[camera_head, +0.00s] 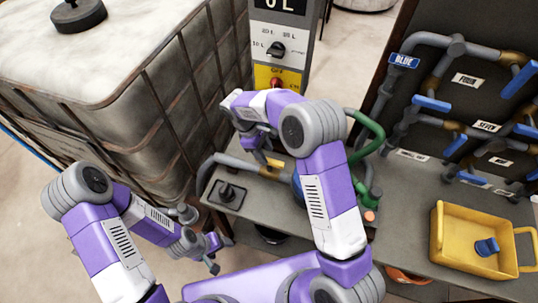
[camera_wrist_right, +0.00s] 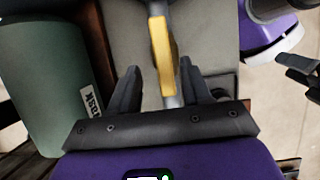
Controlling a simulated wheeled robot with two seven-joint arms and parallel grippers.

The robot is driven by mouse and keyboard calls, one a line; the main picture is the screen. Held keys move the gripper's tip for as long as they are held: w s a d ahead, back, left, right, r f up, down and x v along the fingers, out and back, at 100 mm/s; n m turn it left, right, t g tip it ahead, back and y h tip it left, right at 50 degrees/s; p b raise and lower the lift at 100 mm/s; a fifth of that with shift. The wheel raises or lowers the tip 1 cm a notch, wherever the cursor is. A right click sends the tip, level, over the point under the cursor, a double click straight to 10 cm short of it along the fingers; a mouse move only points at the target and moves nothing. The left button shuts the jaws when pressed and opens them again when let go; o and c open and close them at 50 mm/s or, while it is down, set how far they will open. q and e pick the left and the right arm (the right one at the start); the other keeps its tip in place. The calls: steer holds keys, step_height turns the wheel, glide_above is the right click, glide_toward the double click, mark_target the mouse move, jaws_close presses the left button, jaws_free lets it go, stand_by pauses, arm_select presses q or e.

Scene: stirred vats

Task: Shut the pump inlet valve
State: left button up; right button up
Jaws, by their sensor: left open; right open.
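A yellow valve lever (camera_wrist_right: 161,52) shows in the right wrist view, lying roughly in line with a grey pipe (camera_wrist_right: 172,101). A small yellow part (camera_head: 275,163) shows on the grey pipe below my right gripper in the head view. My right gripper (camera_wrist_right: 160,88) is open, with the pipe's end of the lever between and beyond its fingertips; I cannot tell whether they touch. In the head view my right gripper (camera_head: 258,137) is partly hidden by its own wrist. My left gripper (camera_head: 213,248) is open and empty, low in front of the bench.
A caged white tank (camera_head: 130,110) stands at the left. A control post (camera_head: 283,45) with a dial stands behind the bench (camera_head: 235,190). Green piping (camera_head: 372,135) rises right of my right arm. Blue-handled valves (camera_head: 432,103) and a yellow tray (camera_head: 450,248) are at the right.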

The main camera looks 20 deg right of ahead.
mark_target(269, 160)
steer(key=x, duration=0.4)
steer(key=b+x, duration=0.1)
steer(key=x, duration=0.1)
steer(key=shift+s+f, duration=0.1)
steer(key=shift+s, duration=0.25)
steer(key=shift+c, duration=0.2)
jaws_close()
